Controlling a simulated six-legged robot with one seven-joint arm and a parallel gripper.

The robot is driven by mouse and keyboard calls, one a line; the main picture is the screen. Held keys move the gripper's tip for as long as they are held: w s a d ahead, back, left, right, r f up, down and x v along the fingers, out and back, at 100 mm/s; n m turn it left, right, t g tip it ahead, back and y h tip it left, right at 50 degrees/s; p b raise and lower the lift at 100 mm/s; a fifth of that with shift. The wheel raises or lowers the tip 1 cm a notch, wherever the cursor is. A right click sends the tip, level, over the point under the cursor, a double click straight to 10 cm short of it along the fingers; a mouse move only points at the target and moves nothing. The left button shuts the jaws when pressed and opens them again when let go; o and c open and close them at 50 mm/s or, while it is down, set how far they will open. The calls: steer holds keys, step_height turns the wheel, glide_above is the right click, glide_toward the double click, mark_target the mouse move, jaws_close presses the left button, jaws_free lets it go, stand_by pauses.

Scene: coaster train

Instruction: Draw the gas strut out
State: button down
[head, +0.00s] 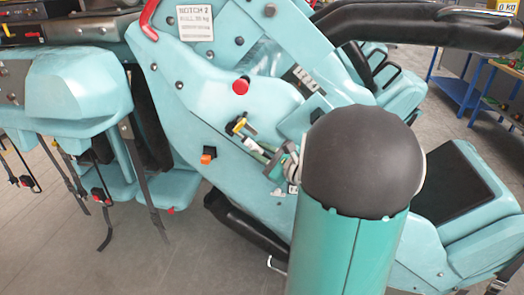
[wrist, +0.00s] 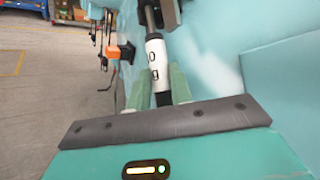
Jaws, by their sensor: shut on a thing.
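The gas strut (wrist: 156,52) shows in the wrist view as a slim cylinder with a white, marked sleeve, a dark rod above it and a black section below. My gripper (wrist: 158,74) has its two pale green fingers on either side of the strut and is shut on it. The strut's upper end meets a dark bracket (wrist: 168,12). In the head view my gripper (head: 274,163) is at the teal seat side, and my dark, rounded arm link hides much of it. I cannot tell there whether the strut's lower end is free.
An orange knob (head: 207,156) and a red knob (head: 240,87) sit on the teal panel near the gripper; a yellow part (head: 238,125) is close by. A black padded bar (head: 420,25) crosses the upper right. Open grey floor (head: 170,250) lies at lower left.

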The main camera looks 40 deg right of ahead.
steer(key=shift+s+a, duration=0.7)
steer(key=shift+a, duration=0.2)
steer(key=shift+s+a, duration=0.7)
steer(key=shift+a, duration=0.2)
steer(key=s+a, duration=0.1)
steer(key=a, duration=0.1)
steer(key=s+a, duration=0.2)
steer(key=shift+s+a, duration=0.3)
steer(key=shift+a, duration=0.05)
